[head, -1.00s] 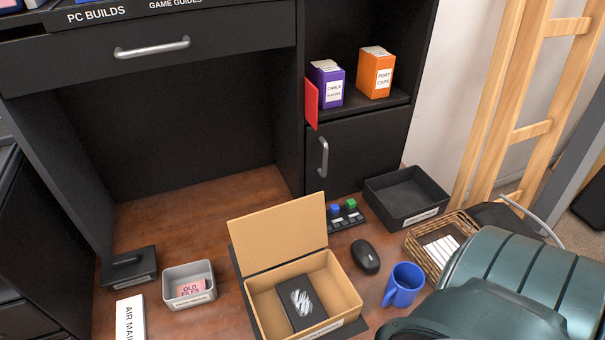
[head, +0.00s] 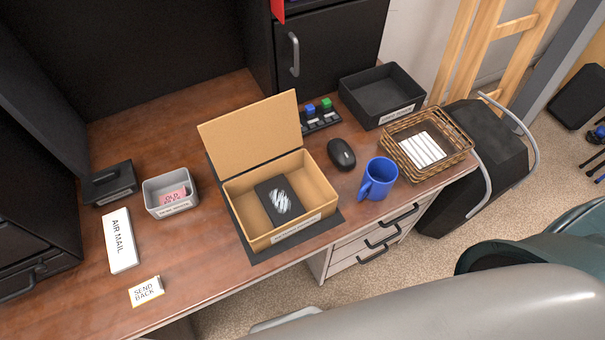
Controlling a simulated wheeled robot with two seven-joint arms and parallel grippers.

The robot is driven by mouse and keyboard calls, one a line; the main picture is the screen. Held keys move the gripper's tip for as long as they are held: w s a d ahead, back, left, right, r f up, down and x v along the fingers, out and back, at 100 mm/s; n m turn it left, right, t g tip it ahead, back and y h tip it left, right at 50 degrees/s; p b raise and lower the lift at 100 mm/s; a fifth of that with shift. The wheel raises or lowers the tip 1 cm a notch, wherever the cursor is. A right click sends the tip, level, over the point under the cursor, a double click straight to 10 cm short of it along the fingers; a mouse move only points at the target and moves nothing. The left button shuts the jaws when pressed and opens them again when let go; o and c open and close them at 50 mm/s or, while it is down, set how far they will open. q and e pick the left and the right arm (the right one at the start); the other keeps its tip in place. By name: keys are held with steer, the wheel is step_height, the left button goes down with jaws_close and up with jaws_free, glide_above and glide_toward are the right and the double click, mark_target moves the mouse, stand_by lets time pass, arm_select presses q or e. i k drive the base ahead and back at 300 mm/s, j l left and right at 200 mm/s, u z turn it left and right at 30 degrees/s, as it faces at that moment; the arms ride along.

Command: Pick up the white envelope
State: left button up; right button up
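No piece in view is plainly labelled as the white envelope. A flat white piece marked AIR MAIL (head: 121,241) lies at the left of the desk. A smaller pale card marked SEND BACK (head: 146,291) lies near the desk's front edge. White striped paper-like pieces (head: 422,148) lie in a wicker basket (head: 455,154) at the desk's right end. Neither gripper shows. Only parts of my arm are in the lower right corner, apart from all of these.
An open cardboard box (head: 250,138) with a black packet (head: 268,205) stands mid-desk. Near it are a blue mug (head: 378,180), a black mouse (head: 341,154) and a black tray (head: 369,97). A grey bin (head: 161,206) holds a pink pack.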

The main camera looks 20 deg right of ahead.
mark_target(122, 250)
steer(key=z, duration=0.25)
steer(key=u, duration=1.3)
steer(key=k+j, duration=0.05)
